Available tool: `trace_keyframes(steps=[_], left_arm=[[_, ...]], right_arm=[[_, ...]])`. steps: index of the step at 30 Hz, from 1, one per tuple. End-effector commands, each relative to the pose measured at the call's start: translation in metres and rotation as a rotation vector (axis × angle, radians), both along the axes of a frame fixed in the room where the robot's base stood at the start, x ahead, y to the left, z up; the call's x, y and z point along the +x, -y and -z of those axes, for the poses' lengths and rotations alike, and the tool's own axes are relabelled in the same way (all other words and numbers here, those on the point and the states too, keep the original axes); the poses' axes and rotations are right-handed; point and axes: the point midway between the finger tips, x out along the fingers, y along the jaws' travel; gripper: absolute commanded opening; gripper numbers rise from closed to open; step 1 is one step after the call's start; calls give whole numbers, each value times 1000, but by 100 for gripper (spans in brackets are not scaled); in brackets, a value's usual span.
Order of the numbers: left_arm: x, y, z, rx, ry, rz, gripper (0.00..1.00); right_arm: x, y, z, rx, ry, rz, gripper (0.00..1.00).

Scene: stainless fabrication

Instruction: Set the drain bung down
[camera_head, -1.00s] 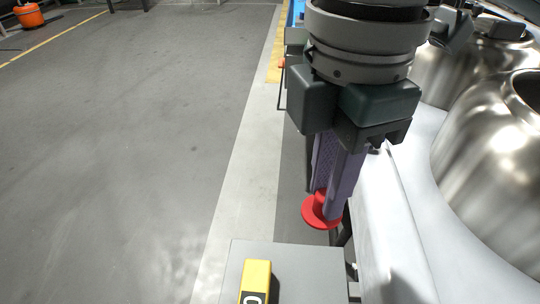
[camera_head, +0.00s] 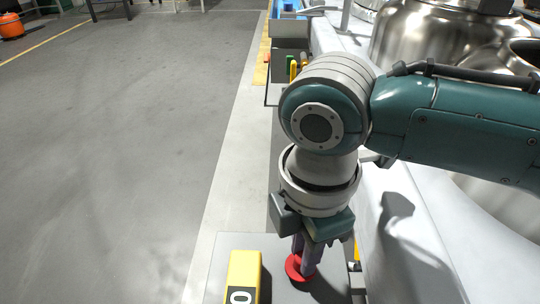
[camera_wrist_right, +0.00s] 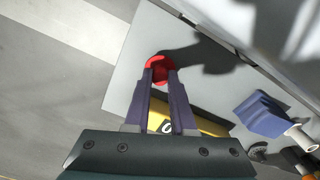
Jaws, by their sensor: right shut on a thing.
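The red drain bung (camera_head: 297,267) is between the fingertips of my right gripper (camera_head: 306,258), which is shut on it. In the right wrist view the bung (camera_wrist_right: 160,68) shows at the ends of the two purple fingers (camera_wrist_right: 160,85). The gripper points down over a grey flat surface (camera_head: 225,262). I cannot tell whether the bung touches that surface. My left gripper is not in view.
A yellow block (camera_head: 243,276) with a dark label stands on the grey surface, left of the bung. A blue item (camera_wrist_right: 262,114) shows in the right wrist view. Shiny steel vessels (camera_head: 425,40) stand on a pale bench at the right. Floor at left is open.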

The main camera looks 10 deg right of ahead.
Motion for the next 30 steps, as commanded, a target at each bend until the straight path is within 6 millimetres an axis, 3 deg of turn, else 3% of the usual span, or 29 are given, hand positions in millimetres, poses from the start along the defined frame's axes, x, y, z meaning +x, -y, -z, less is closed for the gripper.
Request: trace_keyframes(steps=[8, 9, 17, 25, 30], left_arm=[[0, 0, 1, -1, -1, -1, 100], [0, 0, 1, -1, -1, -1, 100], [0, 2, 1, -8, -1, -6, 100], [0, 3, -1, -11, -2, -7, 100], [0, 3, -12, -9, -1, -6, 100]], right_arm=[[0, 0, 2, 0, -1, 0, 0], [0, 0, 3, 0, -1, 0, 24], [0, 0, 2, 0, -1, 0, 53], [0, 0, 0, 0, 0, 0, 53], [0, 0, -24, 1, 1, -1, 53]])
